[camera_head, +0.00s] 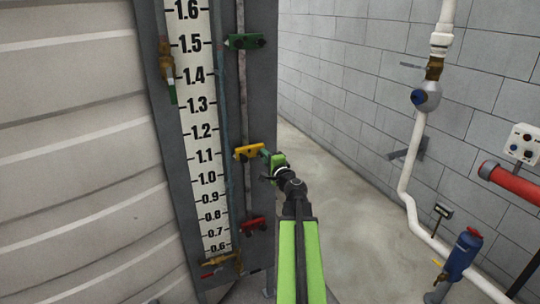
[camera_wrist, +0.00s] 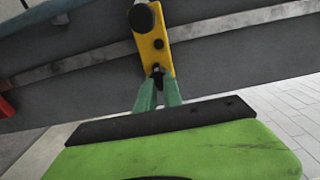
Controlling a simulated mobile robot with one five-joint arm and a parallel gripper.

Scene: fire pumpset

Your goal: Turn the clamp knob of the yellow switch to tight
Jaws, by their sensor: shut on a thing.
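The yellow switch (camera_head: 249,152) is clamped on the thin vertical rod beside the level scale in the head view. In the wrist view the yellow switch (camera_wrist: 154,42) shows close up, with a large dark round knob (camera_wrist: 143,17) at its far end and a small dark knob (camera_wrist: 158,72) at its near end. My gripper (camera_head: 266,154) reaches the switch's right end. In the wrist view the green fingertips (camera_wrist: 158,84) of my gripper are shut on the small dark knob. The fingers partly hide this knob, and its turn position cannot be told.
A green switch (camera_head: 245,41) sits higher on the same rod and a red switch (camera_head: 253,224) lower. The white scale (camera_head: 202,120) stands just left. Pipes with a blue-handled valve (camera_head: 425,97) run along the right wall. Floor between is open.

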